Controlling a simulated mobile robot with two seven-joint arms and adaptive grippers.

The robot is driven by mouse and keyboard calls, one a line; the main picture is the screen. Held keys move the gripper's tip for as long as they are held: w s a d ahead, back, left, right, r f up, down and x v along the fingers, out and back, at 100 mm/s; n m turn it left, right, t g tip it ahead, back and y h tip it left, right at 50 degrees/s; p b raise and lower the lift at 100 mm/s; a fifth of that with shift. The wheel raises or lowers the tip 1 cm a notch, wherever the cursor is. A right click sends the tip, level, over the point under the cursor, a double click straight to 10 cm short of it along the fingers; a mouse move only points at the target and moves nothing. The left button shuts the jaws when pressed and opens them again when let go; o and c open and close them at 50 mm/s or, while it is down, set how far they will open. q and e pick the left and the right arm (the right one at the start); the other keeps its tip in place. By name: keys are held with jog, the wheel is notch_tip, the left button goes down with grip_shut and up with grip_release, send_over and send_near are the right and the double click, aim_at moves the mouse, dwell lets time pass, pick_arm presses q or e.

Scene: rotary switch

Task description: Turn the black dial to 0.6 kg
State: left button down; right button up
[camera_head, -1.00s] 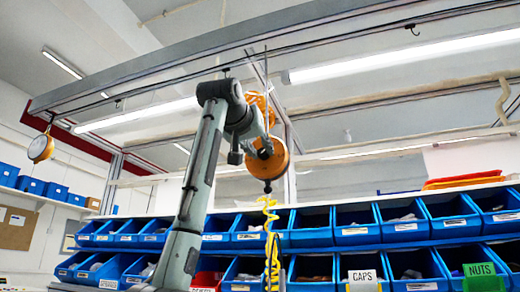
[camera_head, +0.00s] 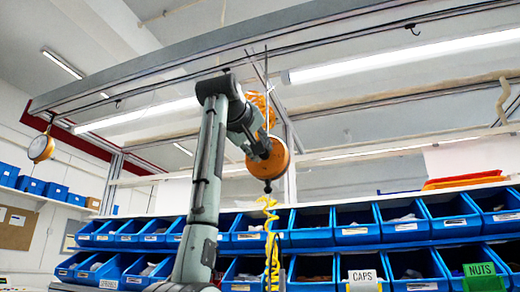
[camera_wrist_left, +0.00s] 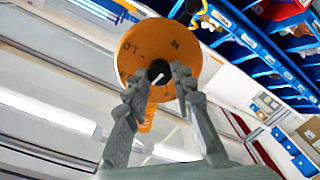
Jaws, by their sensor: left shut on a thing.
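An orange round balancer (camera_head: 277,158) hangs from the overhead rail, with a yellow coiled cord below it. In the left wrist view its orange face (camera_wrist_left: 133,52) shows printed marks, among them what looks like 1.0. The black dial (camera_wrist_left: 158,69) sits on that face and has a white pointer line. My left gripper (camera_wrist_left: 159,76) has one finger on each side of the dial and is shut on it. In the head view this gripper (camera_head: 260,147) is at the balancer's left side, and the dial is hidden there. My right gripper is not in view.
Blue bins (camera_head: 357,235) in two rows stand behind and below, some labelled CAPS (camera_head: 362,276) and NUTS (camera_head: 479,269). An overhead rail (camera_head: 150,73) crosses above my arm. Another orange balancer (camera_head: 41,148) hangs far left. The yellow coiled cord (camera_head: 271,245) hangs below the nearer balancer.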

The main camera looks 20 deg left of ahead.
pick_arm(q)
jog(key=shift+n, duration=1.1)
jog(key=c, duration=1.3)
grip_release()
jog(key=s, duration=1.2)
jog(key=shift+r, duration=0.25)
jog(key=shift+f, duration=0.1)
